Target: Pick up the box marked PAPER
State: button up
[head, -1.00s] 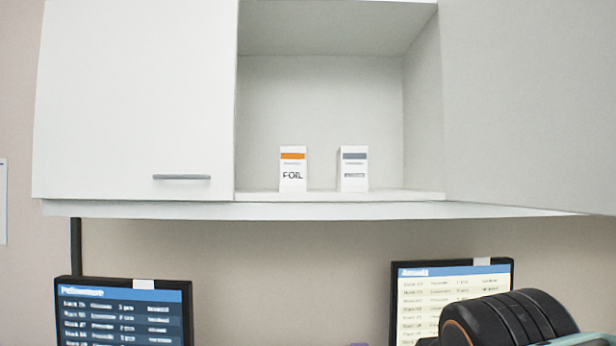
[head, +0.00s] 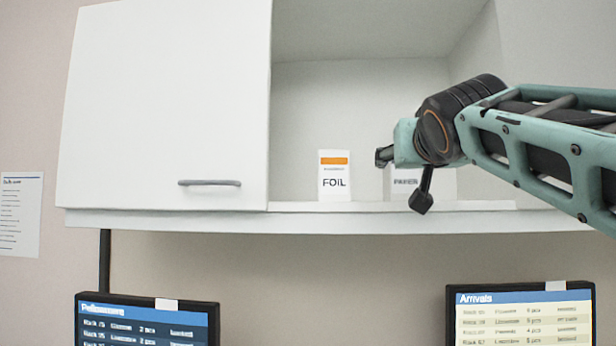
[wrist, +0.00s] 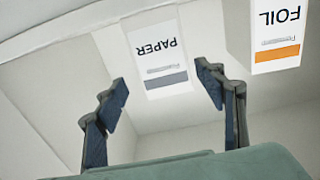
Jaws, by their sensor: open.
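The PAPER box (head: 404,182) stands on the cabinet shelf, right of the FOIL box (head: 334,176). It is white with a grey band, and my gripper and arm hide much of it in the head view. In the wrist view the picture is upside down, and the PAPER box (wrist: 158,58) shows whole between and beyond the fingers, with the FOIL box (wrist: 277,36) at the upper right. My gripper (wrist: 163,100) is open and empty, its fingers spread apart. In the head view my gripper (head: 398,178) is in front of the PAPER box.
The white cabinet's left door (head: 170,110) is closed, with a grey handle. The shelf edge (head: 300,207) runs below the boxes. Two screens stand below, one at left (head: 145,325) and one at right (head: 520,318). A paper notice (head: 20,215) hangs on the left wall.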

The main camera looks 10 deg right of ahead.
jog(key=shift+x, duration=0.85)
jog(key=p+x, duration=0.1)
jog(key=x, duration=0.1)
jog(key=a+p+x, duration=0.1)
jog(key=x, duration=0.1)
jog(key=shift+w+d+p, duration=0.1)
jog(key=shift+w+p, duration=0.15)
jog(key=shift+p, duration=0.1)
jog(key=shift+w+d, duration=0.15)
jog(key=shift+w, duration=0.25)
jog(key=shift+c, duration=0.7)
jog(key=c, duration=1.2)
jog(key=shift+r, duration=0.1)
